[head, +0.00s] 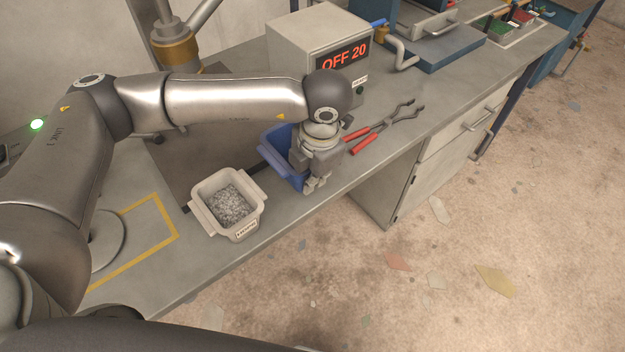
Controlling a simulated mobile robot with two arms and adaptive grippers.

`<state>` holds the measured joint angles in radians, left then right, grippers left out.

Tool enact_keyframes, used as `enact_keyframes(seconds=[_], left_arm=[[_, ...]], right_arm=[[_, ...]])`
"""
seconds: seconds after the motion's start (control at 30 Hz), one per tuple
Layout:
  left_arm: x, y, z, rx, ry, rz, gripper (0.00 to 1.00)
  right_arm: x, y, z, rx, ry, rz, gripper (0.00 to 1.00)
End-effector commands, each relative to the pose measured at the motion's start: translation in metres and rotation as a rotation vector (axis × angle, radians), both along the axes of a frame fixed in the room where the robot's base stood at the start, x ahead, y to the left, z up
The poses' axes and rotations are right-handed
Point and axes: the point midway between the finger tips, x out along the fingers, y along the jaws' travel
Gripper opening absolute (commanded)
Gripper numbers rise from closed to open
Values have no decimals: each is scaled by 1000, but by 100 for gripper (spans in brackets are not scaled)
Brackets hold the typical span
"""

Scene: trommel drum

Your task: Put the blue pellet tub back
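The blue pellet tub (276,158) stands on the workbench, left of the red-handled tongs. My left gripper (316,184) points down at the tub's right-hand side and hides that side and part of its front. Its fingers are close to or touching the tub there. I cannot tell whether they are closed on its rim or handle. The inside of the tub is mostly hidden by my arm and gripper. My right gripper is not in view.
A white tub (213,188) of grey pellets stands left of the blue tub. Red-handled tongs (376,129) lie to the right. A control box (318,45) reading "OFF 20" stands behind. A yellow-outlined area (168,220) lies at left. The bench's front edge is close.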

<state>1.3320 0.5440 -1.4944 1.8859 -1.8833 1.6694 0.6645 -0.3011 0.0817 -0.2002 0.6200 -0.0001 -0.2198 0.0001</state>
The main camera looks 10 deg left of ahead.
Motion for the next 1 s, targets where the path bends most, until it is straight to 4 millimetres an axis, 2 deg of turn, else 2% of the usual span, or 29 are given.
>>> enact_keyframes(seconds=[0.3, 0.5, 0.9, 1.0], left_arm=[[21, 5, -26, 1, 1, 2, 0], [20, 4, -51, 1, 1, -2, 0], [20, 4, -59, -1, -1, -1, 0], [20, 4, -57, 0, 0, -1, 14]], right_arm=[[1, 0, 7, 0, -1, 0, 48], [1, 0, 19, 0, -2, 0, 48], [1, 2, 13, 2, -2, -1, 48], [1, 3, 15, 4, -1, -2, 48]])
